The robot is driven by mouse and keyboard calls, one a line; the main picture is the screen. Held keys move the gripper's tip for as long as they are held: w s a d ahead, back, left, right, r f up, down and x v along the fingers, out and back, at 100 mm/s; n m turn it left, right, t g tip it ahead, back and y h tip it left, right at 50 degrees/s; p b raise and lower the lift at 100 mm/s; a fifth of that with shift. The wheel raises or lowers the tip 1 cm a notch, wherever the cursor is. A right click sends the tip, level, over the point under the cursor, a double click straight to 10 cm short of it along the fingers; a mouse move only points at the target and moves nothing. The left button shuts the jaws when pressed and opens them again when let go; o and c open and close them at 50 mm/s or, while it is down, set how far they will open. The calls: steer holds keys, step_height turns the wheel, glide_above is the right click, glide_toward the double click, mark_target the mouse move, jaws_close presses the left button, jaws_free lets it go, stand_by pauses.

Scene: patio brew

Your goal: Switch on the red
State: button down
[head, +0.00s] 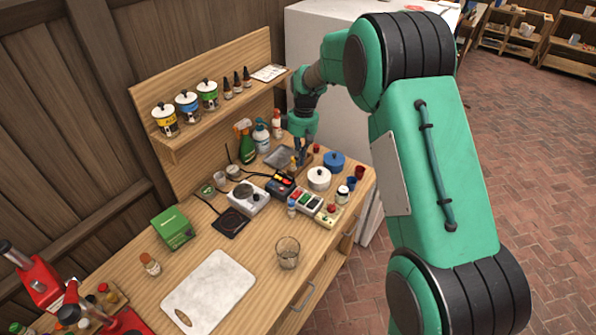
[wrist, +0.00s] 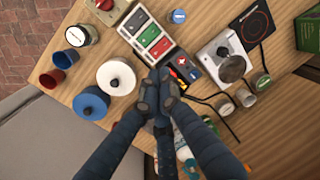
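In the head view my gripper (head: 299,162) is over the bench behind the panel, by a grey tray.
A scale (head: 242,199) and a black hot plate (head: 231,222) are at left. A glass (head: 288,254) and a white board (head: 211,291) are in front. Bottles stand behind.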

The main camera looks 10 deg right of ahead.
mark_target(295, 195)
steer(key=shift+s+a+r+p, duration=0.25)
steer(key=shift+a+p, duration=0.1)
steer(key=shift+p, duration=0.35)
steer(key=shift+f, duration=0.15)
steer(key=f, duration=0.9)
steer(key=s+a+f+b, duration=0.1)
steer(key=f, duration=0.3)
steer(key=shift+s+a+f, duration=0.1)
steer(key=shift+f, duration=0.25)
